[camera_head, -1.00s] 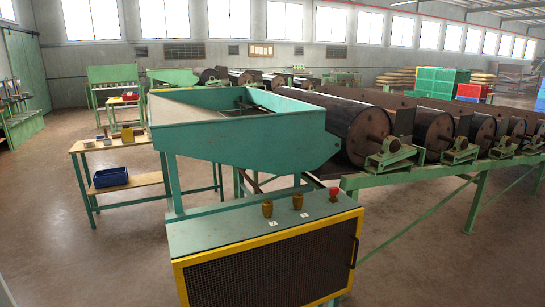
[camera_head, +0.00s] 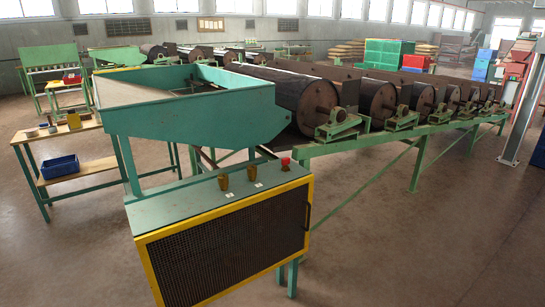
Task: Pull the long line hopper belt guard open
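The belt guard (camera_head: 230,245) is a dark mesh panel in a yellow frame on the front of the green cabinet below the hopper. It looks shut, its frame flush with the cabinet front. A dark upright handle (camera_head: 307,216) sits at its right edge. The green hopper (camera_head: 195,112) stands above and behind the cabinet. Two brownish-yellow knobs (camera_head: 223,182) and a red button (camera_head: 285,163) are on the cabinet top (camera_head: 190,200). My gripper is not in view.
A row of dark drums (camera_head: 380,103) on a green frame runs away to the right. A wooden-topped bench (camera_head: 60,133) with a blue bin (camera_head: 60,168) stands at left. A grey post (camera_head: 522,110) stands at right. Floor in front and right is clear.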

